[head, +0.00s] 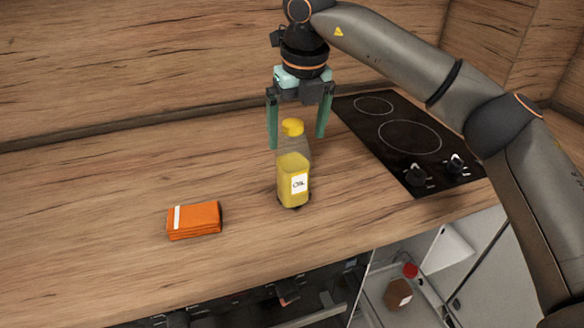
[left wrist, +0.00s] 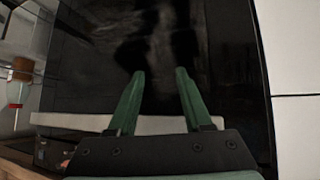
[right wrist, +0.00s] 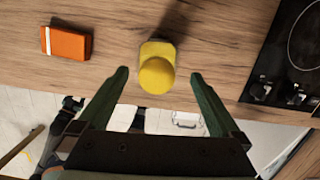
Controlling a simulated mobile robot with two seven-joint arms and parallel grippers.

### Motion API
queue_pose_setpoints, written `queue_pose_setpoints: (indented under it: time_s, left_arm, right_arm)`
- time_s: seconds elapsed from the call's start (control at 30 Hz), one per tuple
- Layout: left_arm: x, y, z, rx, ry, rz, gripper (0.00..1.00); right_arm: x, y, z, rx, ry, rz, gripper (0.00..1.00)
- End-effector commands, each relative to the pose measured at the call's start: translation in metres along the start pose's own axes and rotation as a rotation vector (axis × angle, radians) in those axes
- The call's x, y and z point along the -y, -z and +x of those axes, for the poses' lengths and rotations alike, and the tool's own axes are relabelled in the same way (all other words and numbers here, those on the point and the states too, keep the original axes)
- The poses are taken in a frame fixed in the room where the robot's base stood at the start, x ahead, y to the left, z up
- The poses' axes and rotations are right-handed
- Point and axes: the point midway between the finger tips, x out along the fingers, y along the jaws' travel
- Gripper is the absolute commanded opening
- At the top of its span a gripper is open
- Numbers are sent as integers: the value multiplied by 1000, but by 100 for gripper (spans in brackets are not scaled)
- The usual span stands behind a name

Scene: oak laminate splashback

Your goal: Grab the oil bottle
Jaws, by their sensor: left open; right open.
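The oil bottle (head: 294,178) stands upright on the wooden counter in the head view, with a yellow cap, yellow oil and a white label. My right gripper (head: 297,142) is above it, pointing down, with its green fingers open on either side of the cap's line. In the right wrist view the bottle's yellow cap (right wrist: 157,74) lies ahead of and between the open fingertips (right wrist: 160,78). Nothing is held. My left gripper (left wrist: 160,75) is open and empty in the left wrist view, in front of a dark glossy panel; the head view does not clearly show it.
An orange packet (head: 194,220) lies on the counter left of the bottle; the right wrist view also shows it (right wrist: 66,43). A black cooktop (head: 405,140) with knobs is to the right. Below the counter edge, an open compartment holds a brown red-capped bottle (head: 398,293).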

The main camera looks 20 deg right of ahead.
Motion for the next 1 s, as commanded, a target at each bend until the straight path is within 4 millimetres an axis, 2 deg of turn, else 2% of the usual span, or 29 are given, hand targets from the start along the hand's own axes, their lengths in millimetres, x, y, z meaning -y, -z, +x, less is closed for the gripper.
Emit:
queue_pose_setpoints:
  time_s: [0.1,0.33,0.6,0.83,1.0]
  left_arm:
    - [0,0,0,0,-1,0,50]
    - [-1,1,-1,-2,-1,0,50]
    - [0,4,-2,-11,1,0,50]
    - [1,3,-1,-8,3,0,50]
    - [1,1,-1,-4,3,0,50]
  right_arm:
    - [0,0,12,0,-1,-1,100]
    - [-2,0,27,-1,-1,-1,100]
    - [-4,0,65,-2,-2,-1,100]
    - [-4,-1,67,2,-2,-2,100]
    - [-4,-1,67,1,-2,-2,81]
